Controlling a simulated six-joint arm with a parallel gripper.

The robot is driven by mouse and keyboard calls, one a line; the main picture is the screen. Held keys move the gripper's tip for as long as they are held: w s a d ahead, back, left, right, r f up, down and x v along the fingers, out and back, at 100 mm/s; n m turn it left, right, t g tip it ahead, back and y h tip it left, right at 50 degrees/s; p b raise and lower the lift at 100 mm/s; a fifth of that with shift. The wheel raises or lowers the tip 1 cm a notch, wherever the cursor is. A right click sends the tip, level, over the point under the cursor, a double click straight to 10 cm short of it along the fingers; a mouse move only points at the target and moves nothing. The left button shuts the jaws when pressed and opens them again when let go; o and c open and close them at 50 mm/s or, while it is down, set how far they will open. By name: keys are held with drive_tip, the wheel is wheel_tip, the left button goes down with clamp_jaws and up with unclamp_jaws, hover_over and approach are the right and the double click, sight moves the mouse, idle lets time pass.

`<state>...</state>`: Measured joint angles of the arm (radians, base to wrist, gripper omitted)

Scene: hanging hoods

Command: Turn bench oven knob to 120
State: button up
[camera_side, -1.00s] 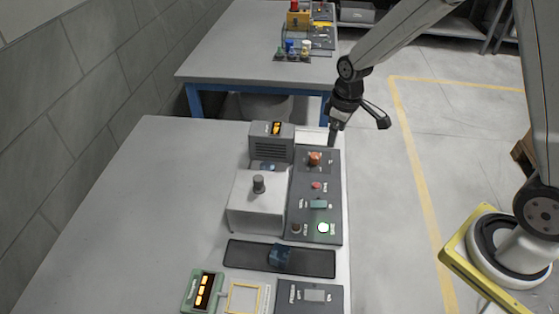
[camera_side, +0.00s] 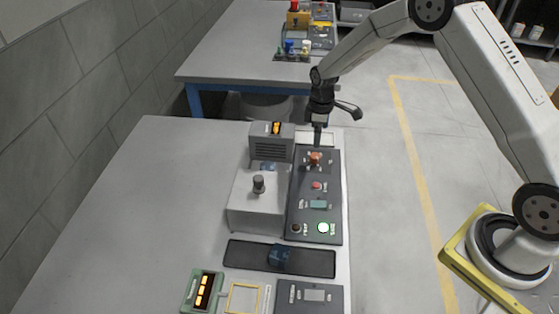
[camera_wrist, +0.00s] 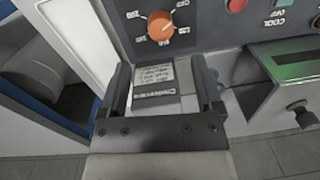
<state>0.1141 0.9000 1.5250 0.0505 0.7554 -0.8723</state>
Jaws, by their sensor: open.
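The orange dial knob (camera_side: 315,158) sits near the far end of a dark control panel (camera_side: 330,175) on the bench. In the wrist view the knob (camera_wrist: 160,25) has a pale pointer line and a ring of printed numbers too blurred to read surely. My gripper (camera_side: 317,143) points down just above and behind the knob in the side view. In the wrist view my gripper (camera_wrist: 160,70) is open, its two fingers apart. The knob appears beyond the fingertips, between their lines; I see no contact. A grey labelled plate (camera_wrist: 158,80) shows between the fingers.
Beside the panel stand a grey unit with an orange display (camera_side: 271,143) and a pale box with a dark knob (camera_side: 258,184). The bench's left side is clear.

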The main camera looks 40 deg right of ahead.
sight(316, 156)
drive_tip(key=shift+s+a+f, duration=0.1)
drive_tip(key=shift+f, duration=1.85)
drive_tip(key=shift+s+a+f, duration=0.1)
drive_tip(key=shift+f, duration=1.8)
clamp_jaws()
drive_tip(key=shift+m, duration=0.4)
drive_tip(key=m, duration=1.1)
drive_tip(key=shift+t, duration=0.3)
